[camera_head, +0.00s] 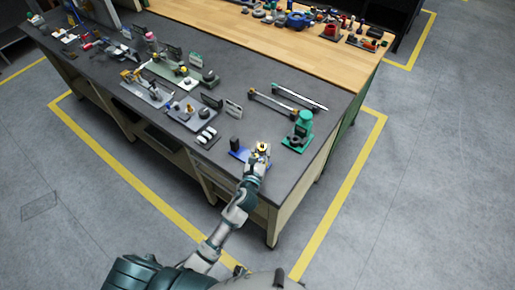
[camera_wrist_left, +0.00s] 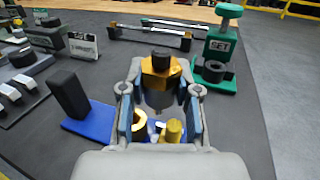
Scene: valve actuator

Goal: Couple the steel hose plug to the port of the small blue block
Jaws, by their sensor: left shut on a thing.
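My left gripper (camera_wrist_left: 159,92) is shut on a fitting (camera_wrist_left: 160,72) with a brass hex collar, a black top and a grey metal body, which seems to be the hose plug. In the head view the left gripper (camera_head: 259,156) is over the right part of a small blue base (camera_head: 238,154). The base (camera_wrist_left: 88,127) carries a black upright block (camera_wrist_left: 69,96). A brass ring (camera_wrist_left: 139,124) and a brass cylinder (camera_wrist_left: 173,131) show between the fingers, near the blue base. The fingers partly hide the base, and I cannot make out the port or any contact. My right gripper is out of view.
A green stand marked SET (camera_head: 300,131) with black rings is close on the right. Two long bars (camera_head: 286,102) lie behind. Several fixtures (camera_head: 190,112) crowd the bench to the left.

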